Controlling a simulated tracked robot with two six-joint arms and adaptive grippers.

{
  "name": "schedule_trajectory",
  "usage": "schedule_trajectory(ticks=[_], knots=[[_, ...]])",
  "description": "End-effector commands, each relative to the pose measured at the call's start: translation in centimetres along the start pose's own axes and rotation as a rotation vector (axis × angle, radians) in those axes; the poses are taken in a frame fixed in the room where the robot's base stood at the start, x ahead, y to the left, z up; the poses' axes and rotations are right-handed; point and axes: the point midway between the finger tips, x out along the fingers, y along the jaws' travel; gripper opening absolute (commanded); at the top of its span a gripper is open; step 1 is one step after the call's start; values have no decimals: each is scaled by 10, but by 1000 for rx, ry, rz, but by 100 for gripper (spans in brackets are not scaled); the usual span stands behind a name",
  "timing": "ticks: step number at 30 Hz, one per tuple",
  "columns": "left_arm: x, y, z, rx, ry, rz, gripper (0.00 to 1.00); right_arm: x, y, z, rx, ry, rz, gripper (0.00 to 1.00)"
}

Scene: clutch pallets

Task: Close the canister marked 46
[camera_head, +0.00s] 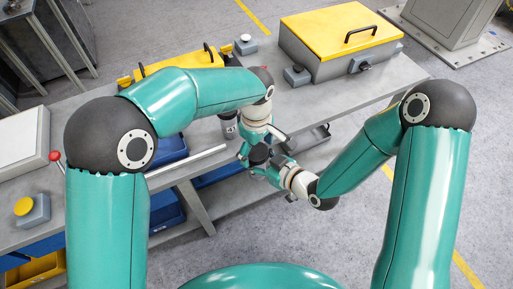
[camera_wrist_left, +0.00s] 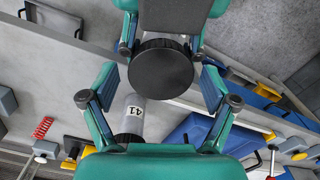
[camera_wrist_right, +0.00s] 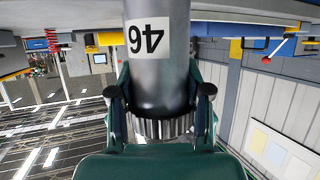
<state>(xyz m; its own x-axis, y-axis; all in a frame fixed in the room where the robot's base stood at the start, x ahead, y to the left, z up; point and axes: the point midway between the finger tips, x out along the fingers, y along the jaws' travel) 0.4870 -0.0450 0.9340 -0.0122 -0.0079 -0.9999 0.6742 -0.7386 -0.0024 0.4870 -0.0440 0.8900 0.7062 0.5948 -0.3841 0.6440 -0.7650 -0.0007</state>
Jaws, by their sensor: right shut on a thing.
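The grey canister marked 46 (camera_wrist_right: 158,60) fills the middle of the right wrist view, its label upside down there. My right gripper (camera_wrist_right: 160,105) is shut on its dark band, beside a ribbed ring. In the left wrist view a round black end face (camera_wrist_left: 161,68) shows at my right gripper, probably the canister's lid or end; I cannot tell whether it is screwed tight. My left gripper (camera_wrist_left: 158,90) is open, its fingers on either side of that disc with gaps. In the head view both grippers meet, left (camera_head: 254,147) and right (camera_head: 279,169), partly hidden.
Another canister, marked 41 (camera_wrist_left: 133,115), stands below my left gripper. The grey workbench (camera_head: 262,84) carries a yellow-lidded box (camera_head: 318,58) at the back right. Blue bins (camera_head: 166,212) sit under the bench.

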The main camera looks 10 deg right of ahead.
Motion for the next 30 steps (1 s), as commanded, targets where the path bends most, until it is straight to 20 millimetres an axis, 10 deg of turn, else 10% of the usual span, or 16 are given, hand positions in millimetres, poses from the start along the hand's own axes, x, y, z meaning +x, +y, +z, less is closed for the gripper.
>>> schedule_trajectory(ticks=[30], knots=[[-45,0,0,0,0,-1,91,0,0,-1,-1,2,1,0]])
